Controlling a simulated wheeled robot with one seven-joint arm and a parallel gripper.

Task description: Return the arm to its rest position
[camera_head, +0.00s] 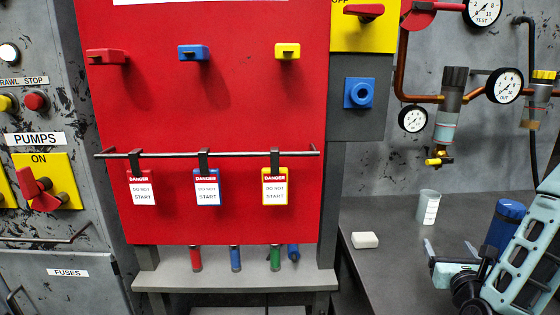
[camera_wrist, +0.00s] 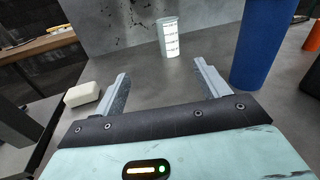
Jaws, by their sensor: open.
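My gripper (camera_head: 450,250) is at the lower right in the head view, held above the grey bench, with my pale green arm behind it. In the wrist view my gripper (camera_wrist: 162,84) shows two grey fingers spread wide apart with nothing between them. A white graduated cup (camera_head: 428,207) stands upright on the bench beyond the fingers; it also shows in the wrist view (camera_wrist: 169,37). The fingers do not touch it.
A white block (camera_head: 364,240) lies on the bench (camera_head: 385,270) left of my gripper. A blue cylinder (camera_head: 505,226) stands close behind my arm and right of the fingers in the wrist view (camera_wrist: 265,45). A red board (camera_head: 210,120) with tags stands left; pipes and gauges (camera_head: 505,86) hang above.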

